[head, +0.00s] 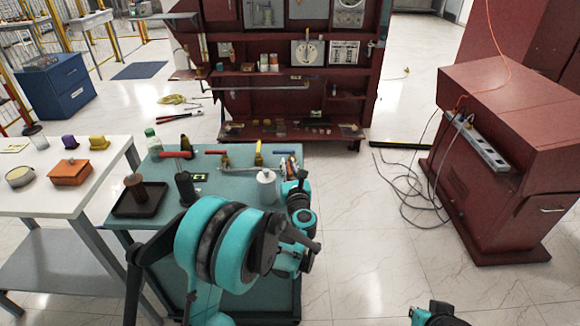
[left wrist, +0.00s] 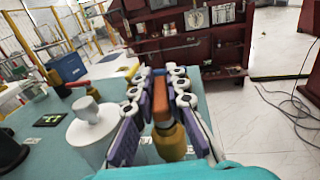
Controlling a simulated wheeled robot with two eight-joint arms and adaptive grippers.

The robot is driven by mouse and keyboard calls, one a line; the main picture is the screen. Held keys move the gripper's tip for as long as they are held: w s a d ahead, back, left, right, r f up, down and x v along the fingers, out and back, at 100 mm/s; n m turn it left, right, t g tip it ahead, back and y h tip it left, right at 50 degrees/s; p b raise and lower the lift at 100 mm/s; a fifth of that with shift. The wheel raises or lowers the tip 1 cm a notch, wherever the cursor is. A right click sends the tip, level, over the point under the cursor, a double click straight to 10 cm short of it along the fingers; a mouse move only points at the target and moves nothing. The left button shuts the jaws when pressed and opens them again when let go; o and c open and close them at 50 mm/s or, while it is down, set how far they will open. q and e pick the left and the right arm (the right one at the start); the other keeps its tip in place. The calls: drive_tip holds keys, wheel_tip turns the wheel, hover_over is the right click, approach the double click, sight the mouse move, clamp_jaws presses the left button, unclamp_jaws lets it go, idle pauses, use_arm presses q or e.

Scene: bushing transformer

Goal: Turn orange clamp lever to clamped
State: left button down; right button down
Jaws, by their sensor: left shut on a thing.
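In the left wrist view my left gripper (left wrist: 157,75) has its purple-padded fingers on both sides of a narrow upright orange-brown piece, which I take as the orange clamp lever (left wrist: 162,110). The gripper is shut on it. A yellow-brown rounded part (left wrist: 170,142) shows just below, between the fingers. In the head view my left gripper (head: 292,172) is at the right end of the teal workbench (head: 225,168); the fingers are small there and the lever is largely hidden. Whether the lever stands clamped or unclamped cannot be told. My right gripper is not in view.
A white canister-like part (head: 266,187) stands close left of my left gripper; it also shows in the wrist view (left wrist: 92,125). A dark part (head: 186,188) and a black tray (head: 120,211) stand further left. A white table (head: 95,205) adjoins. Floor to the right is open, with loose cables (head: 405,195).

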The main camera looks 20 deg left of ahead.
use_arm(q)
drive_tip(key=n+g+y, duration=0.3)
drive_tip(key=n+g, duration=0.1)
drive_tip(key=s+a+n+g+y+p, duration=0.1)
drive_tip(key=n+g+y, duration=0.2)
drive_tip(key=g, duration=0.2)
drive_tip(key=s+n+g+y, duration=0.1)
drive_tip(key=n+g+y, duration=0.3)
drive_tip(key=g, duration=0.1)
drive_tip(key=shift+s+a+n, duration=0.25)
drive_tip(key=shift+a+n, duration=0.05)
drive_tip(key=shift+a, duration=0.1)
drive_tip(key=shift+s+g, duration=0.1)
drive_tip(key=shift+g, duration=0.2)
drive_tip(key=c, duration=1.5)
unclamp_jaws()
drive_tip(key=shift+c, duration=0.2)
drive_tip(key=s+d, duration=0.1)
drive_tip(key=d, duration=1.1)
drive_tip(key=shift+s, duration=0.1)
